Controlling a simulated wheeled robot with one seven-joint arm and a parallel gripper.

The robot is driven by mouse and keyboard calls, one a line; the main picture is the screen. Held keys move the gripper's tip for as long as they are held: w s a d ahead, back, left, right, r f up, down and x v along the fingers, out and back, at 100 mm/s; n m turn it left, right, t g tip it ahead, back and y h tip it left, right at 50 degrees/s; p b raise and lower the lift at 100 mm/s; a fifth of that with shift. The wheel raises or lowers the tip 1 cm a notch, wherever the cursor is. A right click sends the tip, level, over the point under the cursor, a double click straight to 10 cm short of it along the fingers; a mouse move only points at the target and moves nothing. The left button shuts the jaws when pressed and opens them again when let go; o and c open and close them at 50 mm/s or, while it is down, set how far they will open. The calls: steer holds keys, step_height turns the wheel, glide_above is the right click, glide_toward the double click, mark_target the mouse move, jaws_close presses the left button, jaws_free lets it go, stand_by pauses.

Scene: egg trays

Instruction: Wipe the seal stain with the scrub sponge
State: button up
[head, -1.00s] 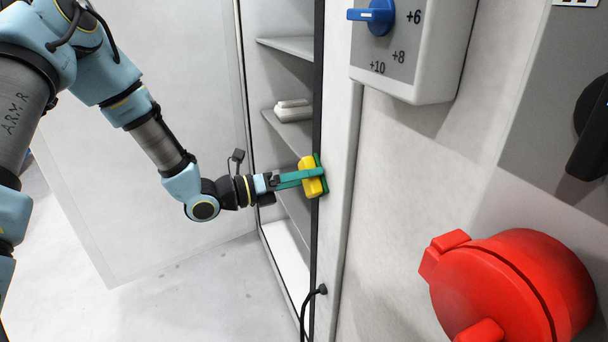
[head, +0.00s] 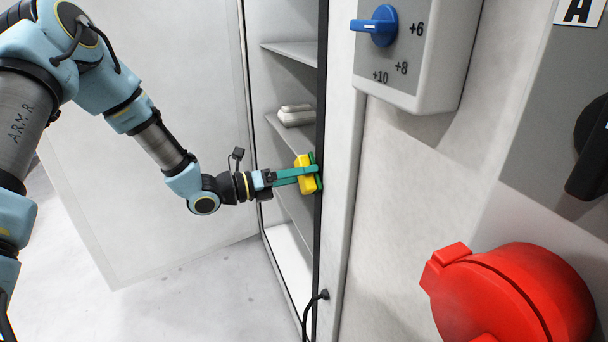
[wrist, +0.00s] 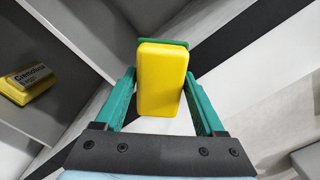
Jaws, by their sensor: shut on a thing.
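My gripper (head: 312,171) is shut on the scrub sponge (head: 304,177), a yellow block with a green pad. In the wrist view the sponge (wrist: 161,80) sits between the teal fingers of my gripper (wrist: 160,92), its green pad facing away from the camera. The black seal (head: 321,95) runs up the front edge of the open cabinet. The green pad is at the seal; whether it presses on it I cannot tell. I see no stain; the sponge and gripper cover part of the seal.
Cabinet shelves (head: 290,52) lie just left of the sponge, with a pale item (head: 296,115) on one. The wrist view shows a yellow labelled packet (wrist: 30,85) on a shelf. A control box (head: 410,50) and a red round fitting (head: 515,295) project from the wall at right.

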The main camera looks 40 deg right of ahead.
steer(key=shift+p+v, duration=0.55)
steer(key=shift+v, duration=2.2)
steer(key=p+v, duration=0.1)
steer(key=v, duration=0.2)
